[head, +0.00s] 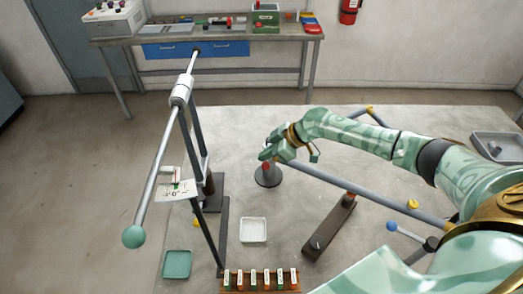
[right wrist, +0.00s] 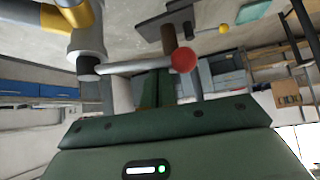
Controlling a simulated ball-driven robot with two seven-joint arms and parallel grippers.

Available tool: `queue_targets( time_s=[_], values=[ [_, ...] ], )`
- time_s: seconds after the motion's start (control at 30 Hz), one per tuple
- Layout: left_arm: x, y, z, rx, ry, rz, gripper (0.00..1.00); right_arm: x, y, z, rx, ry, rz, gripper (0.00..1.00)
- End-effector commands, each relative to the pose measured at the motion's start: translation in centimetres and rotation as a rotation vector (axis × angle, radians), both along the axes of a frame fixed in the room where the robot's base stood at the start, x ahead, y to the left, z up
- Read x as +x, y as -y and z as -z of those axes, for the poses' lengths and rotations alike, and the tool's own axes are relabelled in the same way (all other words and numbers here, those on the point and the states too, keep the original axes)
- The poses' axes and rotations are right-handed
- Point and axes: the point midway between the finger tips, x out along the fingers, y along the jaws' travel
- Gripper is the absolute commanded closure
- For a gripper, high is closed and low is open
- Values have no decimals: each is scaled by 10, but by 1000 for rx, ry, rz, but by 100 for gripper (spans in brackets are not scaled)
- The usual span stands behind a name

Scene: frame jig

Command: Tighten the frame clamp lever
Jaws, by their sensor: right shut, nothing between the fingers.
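The clamp lever is a short silver bar (right wrist: 135,67) with a red ball knob (right wrist: 184,60) in the right wrist view. It sticks out sideways from a grey clamp body (right wrist: 88,45) below a yellow band. In the head view the red knob (head: 266,166) shows just under my right gripper (head: 265,154), above a dark round base (head: 268,180). My right gripper is shut and empty. Its green fingers (right wrist: 155,90) lie close to the lever in the right wrist view; I cannot tell whether they touch it. My left gripper is not in view.
A grey-blue tube (head: 375,196) runs from near my right gripper toward the lower right. A silver tube (head: 158,165) with a teal ball stands tilted at left. A white tray (head: 253,230), a teal tray (head: 177,264) and a dark brown bar (head: 330,224) lie on the table.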

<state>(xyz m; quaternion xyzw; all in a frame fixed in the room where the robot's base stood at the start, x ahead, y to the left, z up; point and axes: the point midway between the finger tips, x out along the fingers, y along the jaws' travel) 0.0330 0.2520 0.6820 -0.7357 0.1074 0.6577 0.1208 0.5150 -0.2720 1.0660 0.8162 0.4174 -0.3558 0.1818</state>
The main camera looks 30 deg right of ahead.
Motion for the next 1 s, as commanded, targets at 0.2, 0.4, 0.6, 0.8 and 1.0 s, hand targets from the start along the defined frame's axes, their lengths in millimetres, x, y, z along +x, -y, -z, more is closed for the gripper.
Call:
queue_targets(
  time_s=[0.2, 0.4, 0.6, 0.8, 1.0],
  values=[
    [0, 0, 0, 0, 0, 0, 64, 0, 0, 0, 0, 0, 0, 100],
    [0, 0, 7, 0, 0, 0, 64, -6, 9, 3, 1, -1, 1, 100],
    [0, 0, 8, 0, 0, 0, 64, -8, 14, 1, 0, -1, 1, 100],
    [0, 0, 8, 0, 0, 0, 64, -9, 15, 0, -2, -1, 0, 100],
    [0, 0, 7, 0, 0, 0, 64, -19, 30, -19, -4, 1, 0, 100]
  ],
)
